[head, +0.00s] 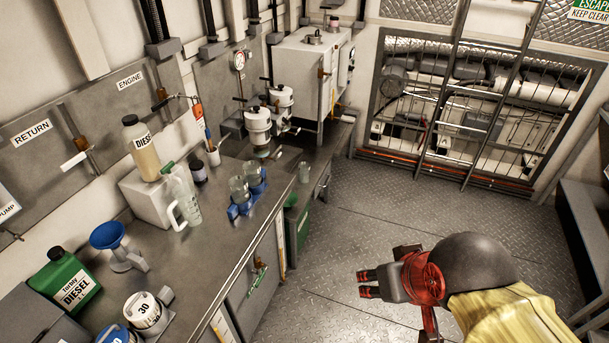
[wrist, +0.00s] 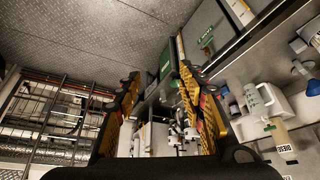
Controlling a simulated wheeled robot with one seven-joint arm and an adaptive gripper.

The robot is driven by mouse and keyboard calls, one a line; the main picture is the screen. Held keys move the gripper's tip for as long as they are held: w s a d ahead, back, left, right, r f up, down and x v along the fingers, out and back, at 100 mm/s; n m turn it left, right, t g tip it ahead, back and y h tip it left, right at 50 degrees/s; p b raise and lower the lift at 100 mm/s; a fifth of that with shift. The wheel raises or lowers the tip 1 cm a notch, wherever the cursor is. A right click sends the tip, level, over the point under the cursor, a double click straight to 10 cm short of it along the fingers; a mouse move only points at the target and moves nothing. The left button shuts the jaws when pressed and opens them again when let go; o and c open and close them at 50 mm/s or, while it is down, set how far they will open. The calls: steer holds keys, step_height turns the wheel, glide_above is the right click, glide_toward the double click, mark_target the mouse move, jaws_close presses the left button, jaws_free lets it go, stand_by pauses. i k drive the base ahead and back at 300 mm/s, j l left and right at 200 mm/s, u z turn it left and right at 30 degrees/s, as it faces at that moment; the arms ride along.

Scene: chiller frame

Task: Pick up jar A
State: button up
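Two clear glass jars, a front one (head: 239,188) and a back one (head: 252,171), stand in blue holders (head: 240,209) near the edge of the grey bench. My gripper (head: 366,284) is over the floor, to the right of the bench and well apart from the jars. In the wrist view my gripper (wrist: 159,76) has its fingers spread with nothing held between them.
The bench (head: 220,240) also holds a clear jug (head: 180,198), a diesel bottle (head: 142,152) on a white block, a blue funnel (head: 108,236), a green can (head: 66,280) and white filter housings (head: 258,122). Open floor (head: 370,215) lies right of the bench. A ladder (head: 440,90) stands behind.

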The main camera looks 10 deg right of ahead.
mark_target(303, 166)
steer(key=i+l+u, duration=0.2)
steer(key=i+l, duration=0.25)
steer(key=i+l+u, duration=0.2)
steer(key=i+l, duration=0.3)
steer(key=i+l+u, duration=0.2)
steer(key=i+l, duration=0.35)
steer(key=i+l+u, duration=0.2)
steer(key=i+l, duration=0.2)
steer(key=l, duration=0.3)
